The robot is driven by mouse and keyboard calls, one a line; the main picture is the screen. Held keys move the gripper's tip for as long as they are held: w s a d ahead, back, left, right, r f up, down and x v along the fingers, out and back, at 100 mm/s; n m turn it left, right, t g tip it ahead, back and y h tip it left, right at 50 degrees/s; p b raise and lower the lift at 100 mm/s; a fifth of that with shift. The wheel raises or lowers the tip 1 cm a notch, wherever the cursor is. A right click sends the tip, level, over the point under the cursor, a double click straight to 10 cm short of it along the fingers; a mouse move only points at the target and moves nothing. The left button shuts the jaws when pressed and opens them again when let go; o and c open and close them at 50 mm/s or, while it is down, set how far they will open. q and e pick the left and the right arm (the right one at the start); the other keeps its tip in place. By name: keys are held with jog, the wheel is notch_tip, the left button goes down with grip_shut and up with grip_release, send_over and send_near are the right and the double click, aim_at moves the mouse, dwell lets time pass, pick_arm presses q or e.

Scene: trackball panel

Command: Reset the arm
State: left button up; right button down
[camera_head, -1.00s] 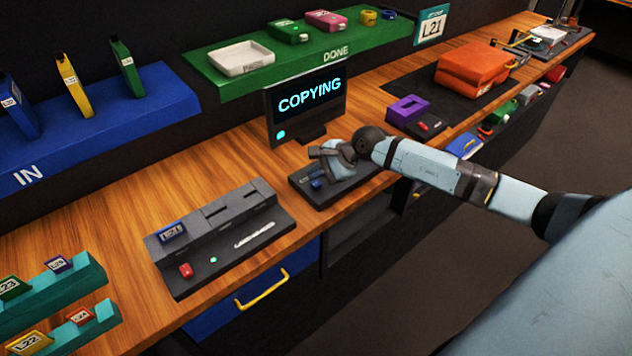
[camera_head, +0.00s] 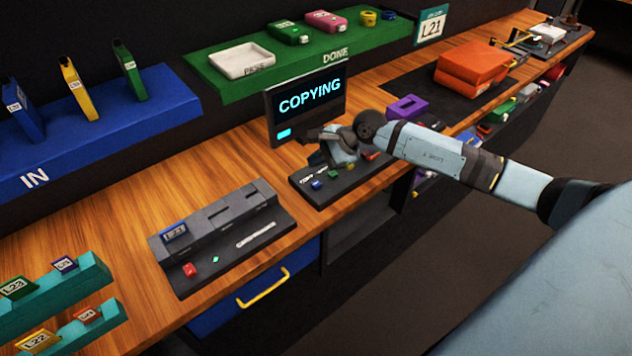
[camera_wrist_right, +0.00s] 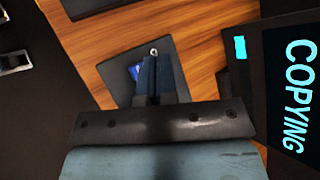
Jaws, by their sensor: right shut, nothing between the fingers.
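My right arm reaches in from the right in the head view. Its gripper (camera_head: 322,135) hangs above the trackball panel (camera_head: 325,191), just in front of the monitor (camera_head: 307,100). In the right wrist view the fingers (camera_wrist_right: 153,88) are shut together with nothing between them. They point toward the dark panel, with a small blue piece partly hidden behind them. The monitor reads COPYING with a short cyan bar below the word. On the panel a blue button (camera_head: 317,184) and a green button (camera_head: 333,174) show. My left gripper is out of view.
A grey slotted dock (camera_head: 216,224) holding a blue cartridge (camera_head: 174,232) stands left of the panel. The green DONE shelf (camera_head: 300,66) and blue IN shelf (camera_head: 100,130) lie behind. A purple box (camera_head: 407,107) stands to the right. The wood between dock and IN shelf is clear.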

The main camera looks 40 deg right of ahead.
dwell(0.6)
jog(key=s+a+m+y, duration=0.1)
jog(key=a+m+y, duration=0.1)
jog(key=a, duration=0.1)
jog(key=s+a+f+m+t+y, duration=0.1)
jog(key=s+a+m, duration=0.1)
jog(key=a+m, duration=0.1)
jog(key=s+a+m+y, duration=0.2)
jog(key=a+m, duration=0.1)
jog(key=a, duration=0.2)
jog(key=shift+s+a+f+t+y+p, duration=0.2)
jog(key=shift+f+t+y+p, duration=0.1)
jog(key=shift+f+t+p, duration=0.1)
jog(key=s+a+f+n+t+h, duration=0.1)
jog(key=s+f+n+h, duration=0.2)
jog(key=s+n, duration=0.4)
jog(key=s+a+f+n+t+h+p, duration=0.1)
jog(key=s+f+n, duration=0.5)
jog(key=n, duration=0.6)
jog(key=s+a+f+n+h, duration=0.3)
jog(key=s+f+n+h, duration=0.2)
jog(key=s+n, duration=0.3)
jog(key=shift+a+n+t, duration=0.2)
jog(key=shift+n+t, duration=0.2)
jog(key=shift+n, duration=0.5)
